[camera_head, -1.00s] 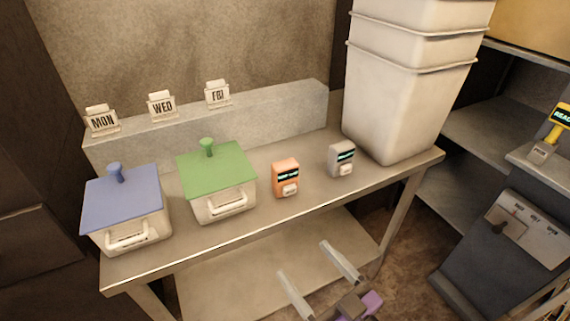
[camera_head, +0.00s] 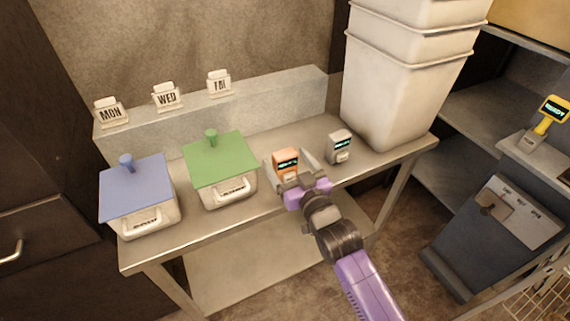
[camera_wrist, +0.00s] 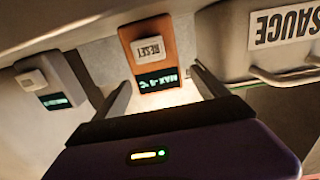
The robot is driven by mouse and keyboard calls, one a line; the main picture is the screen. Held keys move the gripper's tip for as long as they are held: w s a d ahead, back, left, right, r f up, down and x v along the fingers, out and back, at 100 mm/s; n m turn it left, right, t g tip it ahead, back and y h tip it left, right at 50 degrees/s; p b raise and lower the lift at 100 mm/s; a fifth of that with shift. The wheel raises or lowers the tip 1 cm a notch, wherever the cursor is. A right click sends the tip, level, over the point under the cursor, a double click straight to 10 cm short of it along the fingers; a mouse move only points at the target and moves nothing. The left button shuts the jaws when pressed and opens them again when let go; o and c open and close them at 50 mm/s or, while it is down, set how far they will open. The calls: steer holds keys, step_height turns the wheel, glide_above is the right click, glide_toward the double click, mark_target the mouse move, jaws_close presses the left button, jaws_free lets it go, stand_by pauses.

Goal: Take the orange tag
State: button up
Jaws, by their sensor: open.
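The orange tag (camera_head: 286,160) is a small upright orange block with a dark display and a pale button. It stands on the metal table, between the green-lidded box and a grey tag (camera_head: 339,146). My gripper (camera_head: 291,168) is open, with one finger on each side of the orange tag. In the wrist view the orange tag (camera_wrist: 152,50) shows upside down, with a RESET button and a lit display, between the open fingers. I cannot tell whether the fingers touch it. The grey tag (camera_wrist: 43,82) also shows there, outside the fingers.
A green-lidded box (camera_head: 220,160) and a blue-lidded box (camera_head: 138,190) stand to the left. Stacked white bins (camera_head: 395,95) stand at the back right. A raised ledge (camera_head: 260,105) with MON, WED and FRI cards runs behind. The table's front edge is near my gripper.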

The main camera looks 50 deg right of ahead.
mark_target(282, 151)
steer(key=x, duration=0.2)
steer(key=p+x, duration=0.1)
steer(key=shift+w+d+r, duration=0.2)
steer(key=shift+w+r, duration=0.05)
steer(key=shift+w, duration=0.05)
steer(key=shift+w+d+f, duration=0.15)
steer(key=shift+w+d, duration=0.1)
steer(key=shift+w, duration=0.3)
steer(key=shift+c, duration=0.4)
steer(key=c, duration=1.4)
steer(key=shift+c, duration=0.2)
